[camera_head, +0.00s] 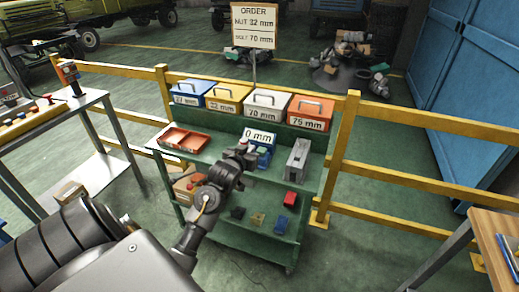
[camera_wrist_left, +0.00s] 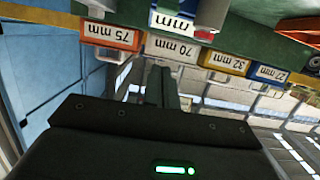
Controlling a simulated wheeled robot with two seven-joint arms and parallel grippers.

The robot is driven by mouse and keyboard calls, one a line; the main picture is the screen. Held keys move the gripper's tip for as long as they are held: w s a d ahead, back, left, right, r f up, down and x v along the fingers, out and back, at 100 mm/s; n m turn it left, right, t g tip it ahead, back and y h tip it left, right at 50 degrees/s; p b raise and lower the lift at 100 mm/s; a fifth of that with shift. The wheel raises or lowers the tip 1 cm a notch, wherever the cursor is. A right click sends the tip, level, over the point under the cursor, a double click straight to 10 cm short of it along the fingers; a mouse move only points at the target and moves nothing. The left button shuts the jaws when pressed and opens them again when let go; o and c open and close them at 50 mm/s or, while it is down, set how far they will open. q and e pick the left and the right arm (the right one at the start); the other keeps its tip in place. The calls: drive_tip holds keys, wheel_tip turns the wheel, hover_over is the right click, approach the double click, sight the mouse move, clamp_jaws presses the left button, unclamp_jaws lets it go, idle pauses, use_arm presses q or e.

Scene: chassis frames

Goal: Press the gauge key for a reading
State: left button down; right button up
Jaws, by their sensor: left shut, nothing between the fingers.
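The gauge (camera_head: 262,137) stands on the green cart's top shelf, with a white display reading "0 mm" and a blue body. My left gripper (camera_head: 246,156) is shut and empty, just in front of the gauge, and hides part of its lower body. The wrist view is upside down; the gauge's display (camera_wrist_left: 172,23) shows at its top, with a white and red part (camera_wrist_left: 207,28) beside it. My left gripper's dark fingers (camera_wrist_left: 163,82) point towards the shelf. I cannot tell whether they touch the key. My right gripper is not in view.
Boxes marked 27 mm (camera_head: 192,92), 32 mm (camera_head: 227,97), 70 mm (camera_head: 266,103) and 75 mm (camera_head: 310,113) line the cart's back. A red tray (camera_head: 183,141) and a grey block (camera_head: 298,154) flank the gauge. An order sign (camera_head: 254,25) reads nut 32 mm, bolt 70 mm.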

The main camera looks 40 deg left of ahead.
use_arm(q)
drive_tip(key=shift+w, duration=0.15)
drive_tip(key=p, duration=0.2)
hover_over(259, 149)
drive_tip(key=s+d, duration=0.1)
drive_tip(key=d, duration=0.1)
drive_tip(key=shift+s+a+f, duration=0.1)
drive_tip(key=shift+a+f, duration=0.05)
drive_tip(key=shift+f, duration=0.45)
drive_tip(key=shift+s+a+f, duration=0.1)
drive_tip(key=shift+f, duration=0.45)
wheel_tip(259, 149, down, 3)
drive_tip(key=shift+r+p, duration=0.2)
drive_tip(key=shift+p, duration=0.2)
drive_tip(key=shift+f, duration=0.85)
